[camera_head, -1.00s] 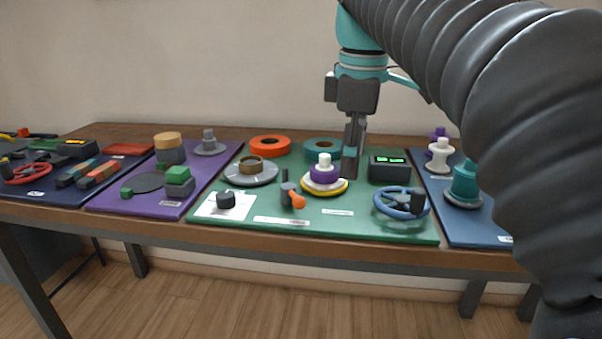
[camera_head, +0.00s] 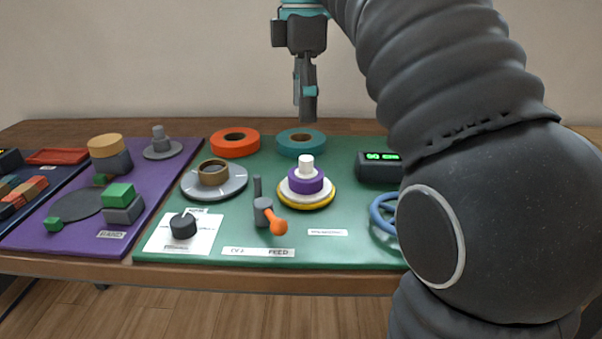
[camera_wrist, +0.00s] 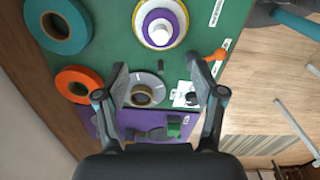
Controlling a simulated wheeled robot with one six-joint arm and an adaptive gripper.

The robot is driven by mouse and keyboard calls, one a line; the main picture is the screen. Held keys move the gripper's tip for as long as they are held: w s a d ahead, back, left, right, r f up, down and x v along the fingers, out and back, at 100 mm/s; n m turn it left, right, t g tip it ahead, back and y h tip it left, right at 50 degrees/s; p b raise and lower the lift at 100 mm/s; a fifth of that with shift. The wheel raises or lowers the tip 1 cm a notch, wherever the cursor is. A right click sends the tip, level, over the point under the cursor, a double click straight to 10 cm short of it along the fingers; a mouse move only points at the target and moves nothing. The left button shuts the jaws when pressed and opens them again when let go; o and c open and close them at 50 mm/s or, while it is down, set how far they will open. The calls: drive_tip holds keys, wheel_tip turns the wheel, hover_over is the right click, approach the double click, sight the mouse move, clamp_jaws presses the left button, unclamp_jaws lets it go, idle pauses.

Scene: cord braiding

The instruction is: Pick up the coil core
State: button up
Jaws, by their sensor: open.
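The coil core appears to be the short brown ring (camera_head: 213,173), standing on a round grey plate (camera_head: 231,185) at the left of the green mat. In the wrist view the brown ring (camera_wrist: 142,96) and its plate show between my fingers, some way below them. My gripper (camera_head: 307,116) hangs in the air above the back of the mat, to the right of the ring and well above it. In the wrist view my gripper (camera_wrist: 157,66) is open and empty, with its two fingers spread wide. Nothing touches the ring except the plate.
A purple-and-white stack (camera_head: 307,181) on a yellow-edged base stands right of the ring. An orange ring (camera_head: 235,142) and a teal ring (camera_head: 301,143) lie behind. A lever with an orange knob (camera_head: 277,226) and a black dial (camera_head: 183,226) are in front. My arm hides the right side.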

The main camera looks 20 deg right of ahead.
sight(307, 158)
drive_tip(key=f+b, duration=0.1)
drive_tip(key=f, duration=0.5)
drive_tip(key=f+b, duration=0.1)
drive_tip(key=f, duration=0.6)
drive_tip(key=shift+s+d, duration=0.15)
drive_tip(key=shift+d, duration=0.05)
drive_tip(key=shift+r, duration=0.1)
drive_tip(key=c, duration=1.1)
